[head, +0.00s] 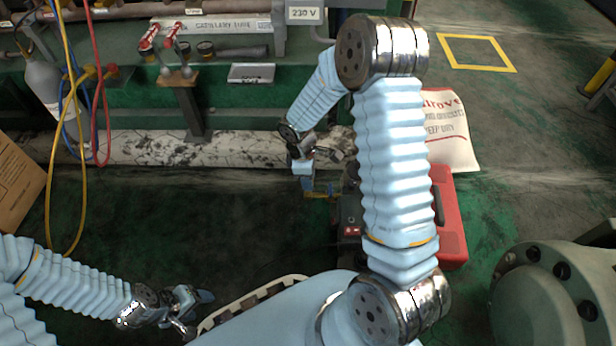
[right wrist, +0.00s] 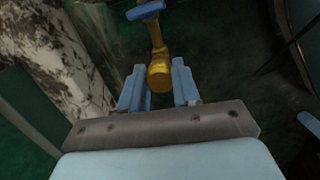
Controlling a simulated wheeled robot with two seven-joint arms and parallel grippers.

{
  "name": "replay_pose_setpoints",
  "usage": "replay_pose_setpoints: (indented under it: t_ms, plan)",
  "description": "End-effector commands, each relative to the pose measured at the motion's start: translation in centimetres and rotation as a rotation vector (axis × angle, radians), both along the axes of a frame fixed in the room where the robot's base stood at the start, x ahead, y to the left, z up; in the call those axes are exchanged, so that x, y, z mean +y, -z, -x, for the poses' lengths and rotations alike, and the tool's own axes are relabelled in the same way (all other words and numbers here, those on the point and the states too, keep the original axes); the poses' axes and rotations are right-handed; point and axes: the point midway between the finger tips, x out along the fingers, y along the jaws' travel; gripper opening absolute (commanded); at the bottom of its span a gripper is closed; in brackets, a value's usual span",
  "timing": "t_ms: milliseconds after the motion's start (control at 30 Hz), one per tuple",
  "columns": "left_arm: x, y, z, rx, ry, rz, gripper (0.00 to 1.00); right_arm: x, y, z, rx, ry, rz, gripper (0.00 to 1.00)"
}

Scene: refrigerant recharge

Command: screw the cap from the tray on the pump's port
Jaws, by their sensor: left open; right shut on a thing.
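In the head view my right gripper (head: 306,186) points down beside the dark pump (head: 350,214), which my arm partly hides. In the right wrist view a brass fitting with a blue handle (right wrist: 146,10) runs down to a round brass end (right wrist: 159,77) between the fingertips of my right gripper (right wrist: 158,88). My right gripper is shut on the cap at this end. The seam between cap and port cannot be made out, so how far it is threaded is unclear. My left gripper (head: 192,308) is open and empty at the lower left, far from the pump.
A red case (head: 450,220) and a printed sack (head: 450,130) lie right of my right arm. A grey cylinder (head: 45,85) with coloured hoses stands at the left. A green bench with a small flat tray (head: 252,66) is behind. The floor at centre left is clear.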

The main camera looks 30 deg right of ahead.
Motion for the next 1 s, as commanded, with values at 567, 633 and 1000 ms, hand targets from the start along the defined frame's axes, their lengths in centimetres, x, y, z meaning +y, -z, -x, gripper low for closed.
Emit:
replay_pose_setpoints:
  t_ms: [567,633,1000]
  plan:
    - [0.0,-0.02,0.0,0.0,0.0,0.0,0.6,-0.02,0.02,0.01,0.0,0.0,0.0,0.02]
    - [0.01,0.01,0.0,0.0,0.0,0.0,0.6,-0.02,0.07,0.0,0.0,0.0,0.0,0.02]
    - [0.01,0.44,0.0,0.0,0.0,0.0,0.6,-0.02,0.61,0.0,0.0,0.0,0.0,0.02]
